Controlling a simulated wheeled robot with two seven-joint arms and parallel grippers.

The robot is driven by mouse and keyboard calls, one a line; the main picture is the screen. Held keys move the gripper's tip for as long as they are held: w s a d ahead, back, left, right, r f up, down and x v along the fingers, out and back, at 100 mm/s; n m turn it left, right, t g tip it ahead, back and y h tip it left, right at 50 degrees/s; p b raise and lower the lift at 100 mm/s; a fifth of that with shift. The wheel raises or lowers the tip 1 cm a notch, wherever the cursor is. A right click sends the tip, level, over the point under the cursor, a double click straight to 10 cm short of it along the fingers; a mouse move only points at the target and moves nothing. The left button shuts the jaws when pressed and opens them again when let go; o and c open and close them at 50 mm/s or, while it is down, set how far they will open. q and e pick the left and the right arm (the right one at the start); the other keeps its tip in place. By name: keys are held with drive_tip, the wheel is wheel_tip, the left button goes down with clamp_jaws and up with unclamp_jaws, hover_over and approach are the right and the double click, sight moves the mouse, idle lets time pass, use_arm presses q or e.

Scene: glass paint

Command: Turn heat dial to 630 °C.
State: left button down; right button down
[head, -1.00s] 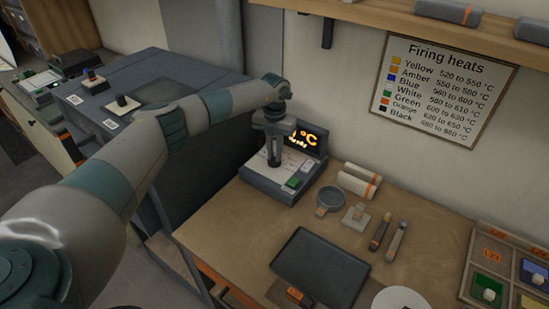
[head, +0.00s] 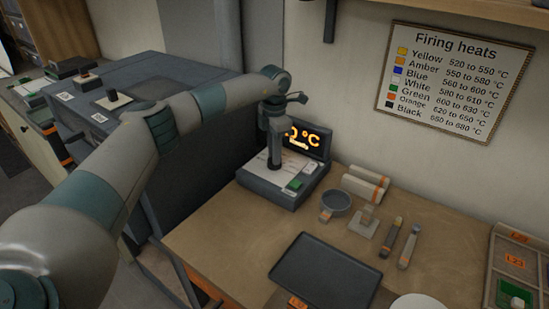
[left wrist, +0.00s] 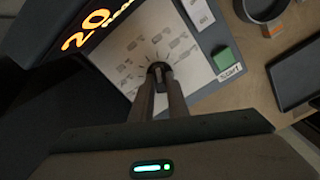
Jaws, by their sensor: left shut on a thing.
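The kiln controller (head: 266,191) stands at the back left of the bench with its lit orange display (head: 307,137). My left gripper (head: 274,170) points down over its white panel and hides the heat dial in the head view. In the left wrist view, my left gripper (left wrist: 158,84) is shut on the dark heat dial (left wrist: 158,69), with printed marks around it. The display (left wrist: 97,22) there shows a part reading "20"; the rest of the number is cut off or hidden. A green start button (left wrist: 222,58) is beside the dial. My right gripper is not in view.
A wall chart (head: 453,83) lists firing heats. A dark tray (head: 325,270), a small round dish (head: 336,202), white rolls (head: 364,184) and brushes (head: 409,246) lie on the bench (head: 215,235) right of the controller. A dark kiln block (head: 150,85) stands left.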

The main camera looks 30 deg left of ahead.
use_arm(q)
drive_tip(key=shift+w+r, duration=0.1)
idle(0.3)
drive_tip(key=c, duration=1.7)
unclamp_jaws()
